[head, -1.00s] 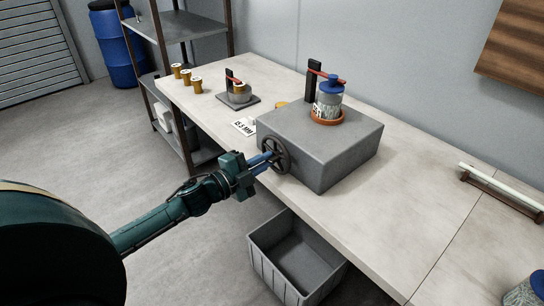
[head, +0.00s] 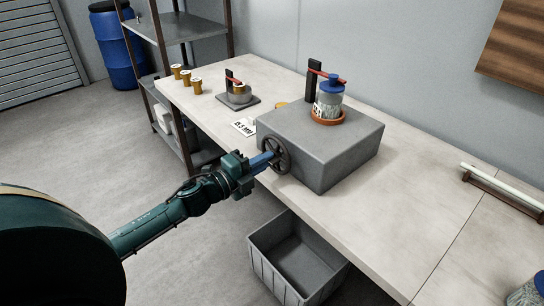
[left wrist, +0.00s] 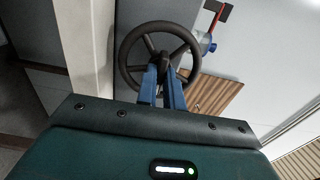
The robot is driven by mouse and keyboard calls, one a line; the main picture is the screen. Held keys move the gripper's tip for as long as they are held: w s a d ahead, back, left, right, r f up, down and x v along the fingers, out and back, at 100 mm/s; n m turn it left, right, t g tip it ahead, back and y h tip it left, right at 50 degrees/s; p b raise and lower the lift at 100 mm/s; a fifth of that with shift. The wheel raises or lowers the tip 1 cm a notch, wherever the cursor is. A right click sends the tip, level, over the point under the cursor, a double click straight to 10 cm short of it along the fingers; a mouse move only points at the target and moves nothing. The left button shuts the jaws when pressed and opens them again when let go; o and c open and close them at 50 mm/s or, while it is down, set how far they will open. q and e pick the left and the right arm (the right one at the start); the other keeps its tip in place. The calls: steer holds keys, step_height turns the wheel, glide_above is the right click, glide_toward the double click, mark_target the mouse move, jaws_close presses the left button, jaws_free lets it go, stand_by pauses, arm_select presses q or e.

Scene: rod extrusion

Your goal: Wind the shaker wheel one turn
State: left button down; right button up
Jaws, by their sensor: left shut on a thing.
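The shaker wheel (head: 275,155) is a dark spoked handwheel on the side of a grey box, the shaker (head: 320,145). The wheel (left wrist: 128,48) fills the upper middle of the left wrist view. My left gripper (head: 268,158) has its blue fingers at the wheel, shut on it near the middle; the fingers (left wrist: 162,75) hide the exact grip. A jar with a blue lid (head: 329,97) stands in an orange-brown holder (head: 327,118) on top of the box, under a red arm (head: 325,75) on a black post. My right gripper is not in view.
A small grey device (head: 239,95), a white label card (head: 244,127) and several amber bottles (head: 186,77) stand on the bench's far part. A grey bin (head: 296,262) is on the floor below. The right part of the bench (head: 400,200) is mostly clear.

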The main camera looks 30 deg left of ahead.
arm_select(q)
steer(key=shift+m+b, duration=0.3)
steer(key=shift+m, duration=0.6)
steer(key=shift+m+b, duration=0.3)
steer(key=shift+m, duration=0.8)
